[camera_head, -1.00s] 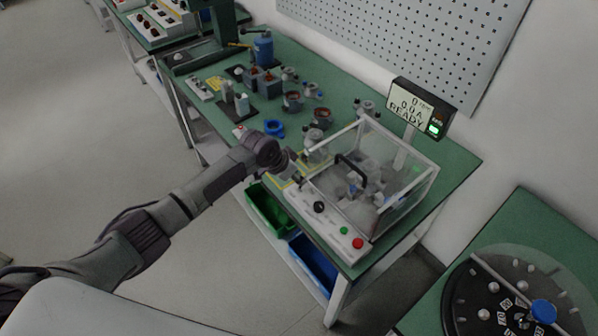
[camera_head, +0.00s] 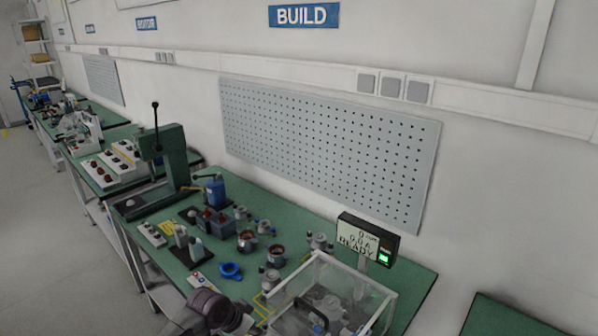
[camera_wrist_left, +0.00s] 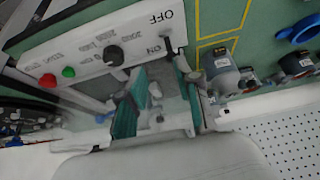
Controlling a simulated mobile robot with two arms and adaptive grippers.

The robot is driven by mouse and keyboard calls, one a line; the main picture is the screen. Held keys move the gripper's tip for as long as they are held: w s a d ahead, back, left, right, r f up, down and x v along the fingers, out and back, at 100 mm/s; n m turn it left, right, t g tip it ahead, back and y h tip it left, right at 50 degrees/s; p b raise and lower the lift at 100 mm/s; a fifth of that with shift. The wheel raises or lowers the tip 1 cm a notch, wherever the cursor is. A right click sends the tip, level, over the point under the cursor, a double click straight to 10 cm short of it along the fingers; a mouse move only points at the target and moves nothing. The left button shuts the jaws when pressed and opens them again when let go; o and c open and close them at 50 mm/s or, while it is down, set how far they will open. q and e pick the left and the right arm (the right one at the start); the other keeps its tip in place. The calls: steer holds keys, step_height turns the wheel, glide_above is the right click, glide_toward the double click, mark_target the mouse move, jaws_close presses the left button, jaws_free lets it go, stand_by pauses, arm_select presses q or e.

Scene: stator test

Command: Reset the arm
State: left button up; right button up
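My left arm (camera_head: 210,306) comes in at the bottom of the head view, beside the test box. In the wrist view my left gripper (camera_wrist_left: 158,70) has its two teal-padded fingers apart with nothing between them. The fingertips are at the edge of a white control panel (camera_wrist_left: 78,58), close to its toggle switch (camera_wrist_left: 168,42) marked OFF and ON. I cannot tell whether they touch it. The panel also carries a black knob (camera_wrist_left: 113,55), a green button (camera_wrist_left: 68,72) and a red button (camera_wrist_left: 48,80). My right gripper is not in view.
The clear-walled test box (camera_head: 335,290) stands at the bench's front right. A display (camera_head: 368,238) behind it reads READY with a green light. Several motor parts, a blue ring (camera_head: 230,270) and a green press (camera_head: 160,155) crowd the green bench. A pegboard (camera_head: 330,145) hangs behind.

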arm_select(q)
steer(key=s+d+n, duration=0.1)
steer(key=s+d, duration=0.1)
steer(key=s, duration=0.7)
steer(key=s+d, duration=0.3)
steer(key=s, duration=0.6)
steer(key=s+a+r+n+g+y, duration=0.1)
steer(key=s+a+r+n+y, duration=0.15)
steer(key=s+a, duration=0.4)
steer(key=s+a+r+n+y, duration=0.1)
steer(key=s+a+r+n, duration=0.2)
steer(key=s, duration=0.6)
step_height(320, 180, down, 31)
steer(key=s+a+m+g+b, duration=0.1)
steer(key=b, duration=0.5)
steer(key=s+a+f+b, duration=0.1)
steer(key=s+f+b, duration=0.1)
steer(key=s+f, duration=0.6)
steer(key=s+a+f+g+b, duration=0.1)
steer(key=s+a+f+b, duration=0.1)
steer(key=s+f, duration=0.7)
step_height(320, 180, down, 6)
steer(key=shift+r+g+b, duration=0.1)
steer(key=shift+g+b, duration=0.2)
steer(key=shift+b, duration=0.3)
steer(key=shift+s, duration=0.1)
